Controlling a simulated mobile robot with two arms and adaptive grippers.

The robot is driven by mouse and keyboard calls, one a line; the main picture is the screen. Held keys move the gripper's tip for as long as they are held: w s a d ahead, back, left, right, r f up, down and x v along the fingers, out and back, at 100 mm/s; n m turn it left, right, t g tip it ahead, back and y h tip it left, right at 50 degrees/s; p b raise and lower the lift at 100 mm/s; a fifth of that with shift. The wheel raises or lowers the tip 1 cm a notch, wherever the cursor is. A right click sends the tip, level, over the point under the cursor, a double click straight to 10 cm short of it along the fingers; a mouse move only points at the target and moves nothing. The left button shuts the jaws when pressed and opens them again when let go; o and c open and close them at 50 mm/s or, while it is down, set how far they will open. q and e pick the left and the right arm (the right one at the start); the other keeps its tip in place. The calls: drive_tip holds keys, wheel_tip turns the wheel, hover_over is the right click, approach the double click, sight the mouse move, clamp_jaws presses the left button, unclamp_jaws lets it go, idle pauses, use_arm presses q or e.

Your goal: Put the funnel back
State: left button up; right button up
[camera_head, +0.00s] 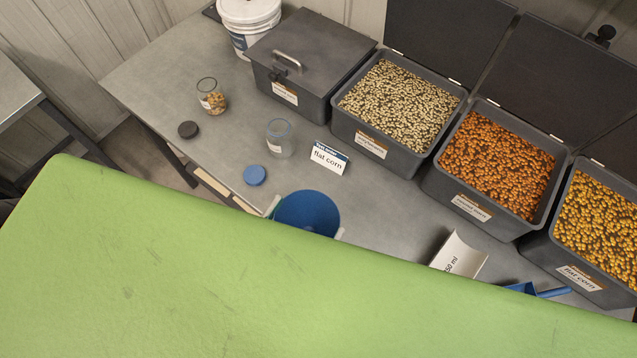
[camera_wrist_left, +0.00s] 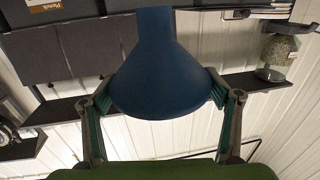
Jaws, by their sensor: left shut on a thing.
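My left gripper (camera_head: 305,218) is shut on the blue funnel (camera_head: 309,205), with one finger at each side of its wide cone. In the left wrist view the funnel (camera_wrist_left: 158,75) sits between the fingertips of the gripper (camera_wrist_left: 160,92), its narrow spout toward the top of the picture. In the head view the funnel appears over the grey table's front part; its height above the table is hard to tell. A large green part of my own arm hides the lower picture and most of the gripper. My right gripper is not in view.
An empty jar (camera_head: 280,138), blue lid (camera_head: 255,175), flat corn sign (camera_head: 328,157), seed jar (camera_head: 211,97) and dark lid (camera_head: 188,129) stand on the table (camera_head: 150,72). Seed bins (camera_head: 375,145) line the back.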

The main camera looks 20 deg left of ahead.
sight(311, 197)
use_arm(q)
drive_tip(key=w+f+b, duration=0.1)
drive_tip(key=w, duration=0.1)
drive_tip(key=w+f+b, duration=0.1)
drive_tip(key=w, duration=0.1)
drive_tip(key=w+a+f+b, duration=0.1)
drive_tip(key=w+b, duration=0.1)
drive_tip(key=shift+w+f, duration=0.35)
drive_tip(key=shift+w, duration=0.05)
drive_tip(key=w+f+b, duration=0.1)
drive_tip(key=f+b, duration=0.2)
drive_tip(key=w+f+b, duration=0.2)
drive_tip(key=f+b, duration=0.1)
drive_tip(key=w+a+f+b, duration=0.1)
drive_tip(key=w+f+b, duration=0.1)
drive_tip(key=f+b, duration=0.1)
drive_tip(key=shift+w+b, duration=0.25)
drive_tip(key=shift+b, duration=0.2)
drive_tip(key=shift+r, duration=0.15)
drive_tip(key=o, duration=0.7)
drive_tip(key=shift+c, duration=0.2)
drive_tip(key=o, duration=0.3)
